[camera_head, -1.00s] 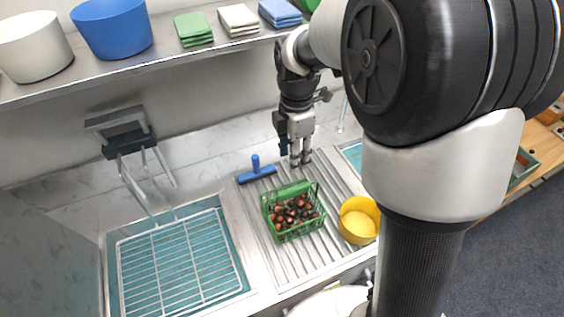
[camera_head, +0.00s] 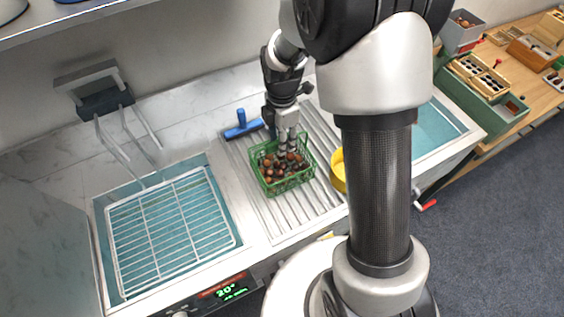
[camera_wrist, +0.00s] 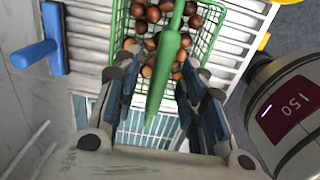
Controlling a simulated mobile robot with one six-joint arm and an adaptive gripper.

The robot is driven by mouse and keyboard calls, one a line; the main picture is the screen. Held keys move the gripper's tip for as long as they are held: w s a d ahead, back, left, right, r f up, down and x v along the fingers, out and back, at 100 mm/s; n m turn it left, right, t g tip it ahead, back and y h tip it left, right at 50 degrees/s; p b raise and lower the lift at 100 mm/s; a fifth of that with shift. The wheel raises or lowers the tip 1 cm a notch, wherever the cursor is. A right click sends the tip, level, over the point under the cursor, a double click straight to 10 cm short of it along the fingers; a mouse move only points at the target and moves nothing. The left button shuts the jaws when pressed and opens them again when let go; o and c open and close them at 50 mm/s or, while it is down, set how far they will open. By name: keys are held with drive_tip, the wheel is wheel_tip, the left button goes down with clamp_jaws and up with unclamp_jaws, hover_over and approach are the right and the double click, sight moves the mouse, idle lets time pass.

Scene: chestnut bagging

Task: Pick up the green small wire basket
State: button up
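The green wire basket (camera_head: 270,191) stands on the ribbed metal drainboard and holds several brown chestnuts. In the wrist view the basket (camera_wrist: 116,28) is at the top, with its green handle (camera_wrist: 163,72) running toward my camera. My gripper (camera_head: 287,153) is over the back part of the basket, pointing down. In the wrist view my gripper (camera_wrist: 162,70) is open, with one finger on each side of the handle and visible space between. I cannot tell whether either finger touches the handle.
A blue squeegee (camera_head: 243,127) lies behind the basket. A yellow bowl (camera_head: 338,170) is close on the right, partly hidden by my arm. A sink with a white wire rack (camera_head: 170,232) is on the left. Another basin (camera_head: 432,128) is at the right.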

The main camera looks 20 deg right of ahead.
wheel_tip(320, 180, down, 2)
drive_tip(key=shift+f, duration=0.25)
drive_tip(key=shift+r, duration=0.1)
drive_tip(key=shift+c, duration=0.5)
clamp_jaws()
idle(0.4)
